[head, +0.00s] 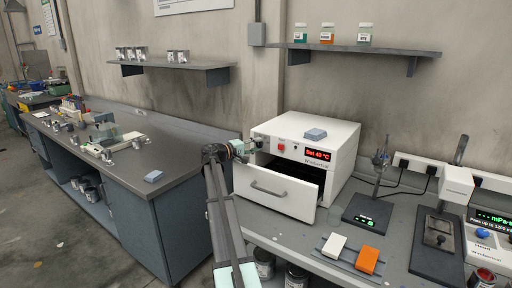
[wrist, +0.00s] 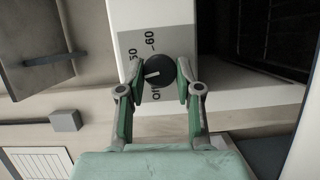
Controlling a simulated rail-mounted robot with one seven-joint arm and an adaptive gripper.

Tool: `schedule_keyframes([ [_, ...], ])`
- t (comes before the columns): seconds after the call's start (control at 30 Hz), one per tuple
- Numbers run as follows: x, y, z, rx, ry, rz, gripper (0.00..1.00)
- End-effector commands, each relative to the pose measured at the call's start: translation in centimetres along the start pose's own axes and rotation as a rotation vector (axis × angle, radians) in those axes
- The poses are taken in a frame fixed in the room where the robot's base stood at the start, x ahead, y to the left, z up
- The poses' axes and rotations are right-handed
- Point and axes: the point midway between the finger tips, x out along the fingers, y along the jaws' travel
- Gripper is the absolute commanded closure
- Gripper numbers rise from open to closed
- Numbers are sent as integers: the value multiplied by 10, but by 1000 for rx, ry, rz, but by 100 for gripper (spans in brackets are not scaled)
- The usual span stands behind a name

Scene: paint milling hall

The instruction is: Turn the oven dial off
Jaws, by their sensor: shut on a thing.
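The white oven (head: 335,140) stands on the right-hand bench, its red display (head: 319,155) reading "Set 40 °C". Its front door (head: 275,190), with a grey handle, stands open on a dark interior. The black round oven dial (wrist: 153,72) is in the wrist view, its white pointer line pointing left in that picture. Printed marks around it include 60, 50 and off. My gripper (wrist: 154,80) is shut on the dial, one finger on each side. In the head view my gripper (head: 246,149) is at the upper left of the oven front and hides the dial.
A red switch (head: 281,147) sits right of my gripper. A balance (head: 368,212) and white and orange pieces (head: 368,259) on a rack stand at right. A long bench (head: 170,150) is at left.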

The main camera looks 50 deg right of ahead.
Motion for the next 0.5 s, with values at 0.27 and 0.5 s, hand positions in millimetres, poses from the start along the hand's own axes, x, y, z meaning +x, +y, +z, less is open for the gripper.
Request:
schedule_keyframes([
  [0.27,1,1,-1,-14,3,9,100],
  [0.5,1,1,-1,-13,3,8,55],
])
